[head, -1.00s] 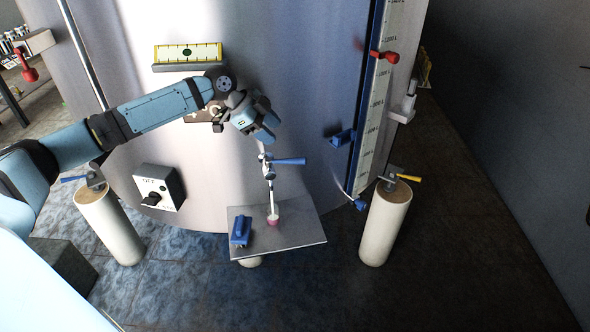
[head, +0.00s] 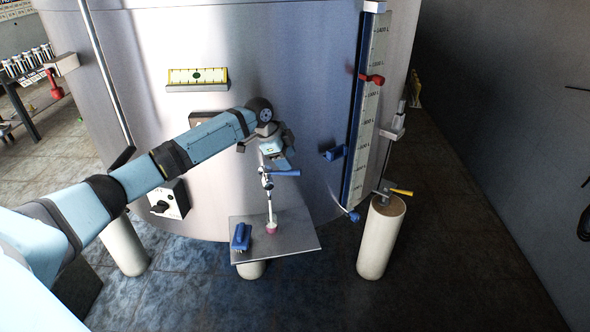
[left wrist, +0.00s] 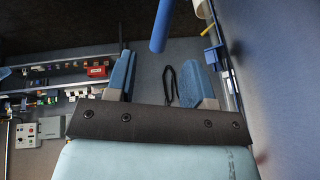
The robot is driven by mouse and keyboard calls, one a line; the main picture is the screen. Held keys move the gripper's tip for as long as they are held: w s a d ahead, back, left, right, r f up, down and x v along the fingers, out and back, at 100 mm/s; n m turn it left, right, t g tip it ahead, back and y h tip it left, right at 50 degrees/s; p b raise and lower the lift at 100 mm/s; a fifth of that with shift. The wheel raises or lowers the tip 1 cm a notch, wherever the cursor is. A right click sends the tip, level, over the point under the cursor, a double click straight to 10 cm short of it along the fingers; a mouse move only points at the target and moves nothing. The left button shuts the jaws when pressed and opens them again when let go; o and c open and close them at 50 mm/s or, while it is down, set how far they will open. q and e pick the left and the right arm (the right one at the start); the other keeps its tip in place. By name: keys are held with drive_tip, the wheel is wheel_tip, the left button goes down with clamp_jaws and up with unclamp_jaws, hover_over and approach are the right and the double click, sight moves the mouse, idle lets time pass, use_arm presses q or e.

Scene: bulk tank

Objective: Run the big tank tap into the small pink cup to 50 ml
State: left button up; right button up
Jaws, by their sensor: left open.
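The big tank (head: 300,60) is a large steel cylinder filling the back of the head view. Its tap (head: 267,181) has a blue lever handle (head: 284,173) pointing right and a thin spout running down. The small pink cup (head: 271,231) stands on a grey shelf (head: 298,240), directly under the spout. My left gripper (head: 277,157) is just above the tap, close to the handle. In the left wrist view my left gripper (left wrist: 162,85) has its two blue fingers apart with nothing between them. A blue bar, likely the lever (left wrist: 161,25), shows beyond the fingertips. The liquid level in the cup cannot be seen.
A blue brush-like object (head: 241,238) lies on the shelf's left side. A sight gauge (head: 365,110) with red and blue clamps stands right of the tap. A yellow-handled valve (head: 398,192) is at the right leg. A switch box (head: 170,201) is at left.

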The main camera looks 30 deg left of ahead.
sight(294, 170)
use_arm(q)
drive_tip(key=x, duration=0.6)
drive_tip(key=shift+f+p, duration=0.1)
drive_tip(key=shift+p, duration=0.2)
drive_tip(key=shift+c, duration=0.5)
